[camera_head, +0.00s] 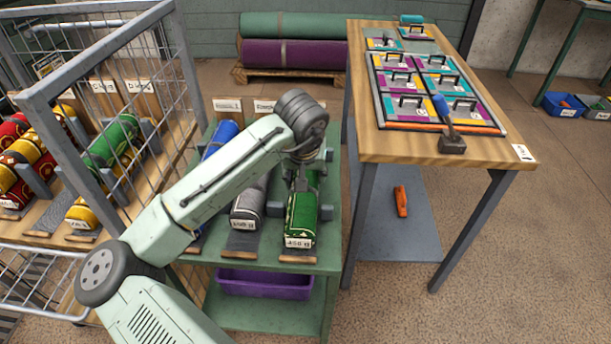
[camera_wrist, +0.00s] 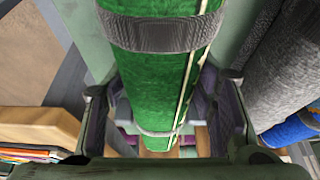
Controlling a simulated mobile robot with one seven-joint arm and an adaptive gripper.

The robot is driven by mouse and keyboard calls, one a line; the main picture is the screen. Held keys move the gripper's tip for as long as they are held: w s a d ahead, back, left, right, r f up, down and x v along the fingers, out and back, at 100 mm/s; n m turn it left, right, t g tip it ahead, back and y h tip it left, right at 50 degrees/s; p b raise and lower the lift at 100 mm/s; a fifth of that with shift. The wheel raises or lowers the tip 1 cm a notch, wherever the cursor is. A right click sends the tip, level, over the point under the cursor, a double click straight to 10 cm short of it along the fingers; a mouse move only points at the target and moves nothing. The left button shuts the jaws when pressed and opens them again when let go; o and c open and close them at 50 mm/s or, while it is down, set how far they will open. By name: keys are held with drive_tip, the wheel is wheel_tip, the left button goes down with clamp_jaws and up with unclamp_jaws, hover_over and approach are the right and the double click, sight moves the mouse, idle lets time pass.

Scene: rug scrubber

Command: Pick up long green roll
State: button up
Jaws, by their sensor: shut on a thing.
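A green patterned roll (camera_head: 302,215) lies on the green table at the right end of a row of rolls, its labelled front end towards the camera. My gripper is shut around this green roll (camera_wrist: 165,85), with one finger on each side of it in the wrist view (camera_wrist: 162,108). A grey band wraps the roll there. In the head view my wrist hides the roll's far part and most of the gripper. I cannot tell whether the roll is clear of its support.
A grey roll (camera_head: 248,205) and a blue roll (camera_head: 220,138) lie to its left. A wire cage (camera_head: 150,80) with more rolls, one green (camera_head: 113,140), stands left. A wooden table (camera_head: 400,145) with cases stands close right. Large green (camera_head: 290,25) and purple rolls lie behind.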

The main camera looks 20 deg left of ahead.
drive_tip(key=c, duration=0.4)
drive_tip(key=shift+c, duration=0.2)
drive_tip(key=shift+r, duration=0.15)
